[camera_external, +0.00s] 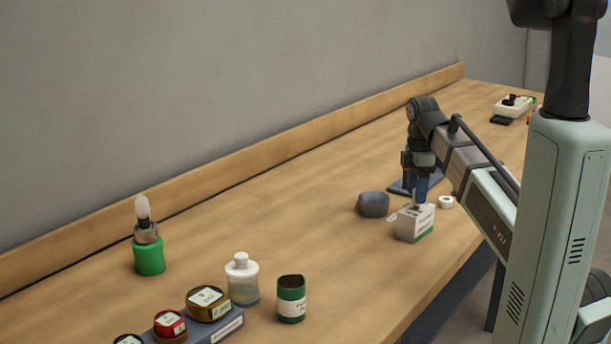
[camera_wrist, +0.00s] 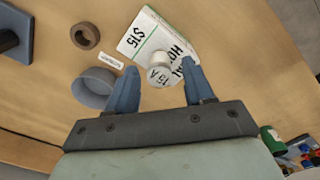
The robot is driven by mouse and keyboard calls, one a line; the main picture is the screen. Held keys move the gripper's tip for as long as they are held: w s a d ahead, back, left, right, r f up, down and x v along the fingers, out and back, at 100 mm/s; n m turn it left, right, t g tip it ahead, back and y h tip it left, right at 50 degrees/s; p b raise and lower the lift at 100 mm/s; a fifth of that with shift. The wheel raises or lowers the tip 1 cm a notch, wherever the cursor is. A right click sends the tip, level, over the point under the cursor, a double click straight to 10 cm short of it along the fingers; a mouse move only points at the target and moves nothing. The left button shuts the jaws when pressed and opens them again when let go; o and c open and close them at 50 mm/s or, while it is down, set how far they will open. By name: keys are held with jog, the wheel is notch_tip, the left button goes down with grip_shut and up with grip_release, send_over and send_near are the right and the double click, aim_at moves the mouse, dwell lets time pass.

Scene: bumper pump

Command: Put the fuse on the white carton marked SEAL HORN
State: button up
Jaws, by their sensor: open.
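The white carton (camera_external: 413,224) with a green lower edge stands on the bench below my gripper (camera_external: 420,190). In the wrist view the carton (camera_wrist: 142,37) shows "$15" and larger lettering starting "HO", partly covered. The fuse (camera_wrist: 160,76), a small pale cylinder marked "15 A", is between my open fingers in the wrist view, with space on both sides. It overlaps the carton's lettered face there; whether its base touches the carton is hidden. In the external view the fuse is barely distinguishable at the fingertips.
A grey bowl (camera_external: 373,205) stands close left of the carton, with a small white tag (camera_wrist: 110,61) nearby.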

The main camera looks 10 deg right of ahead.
jog(key=shift+r, duration=2.75)
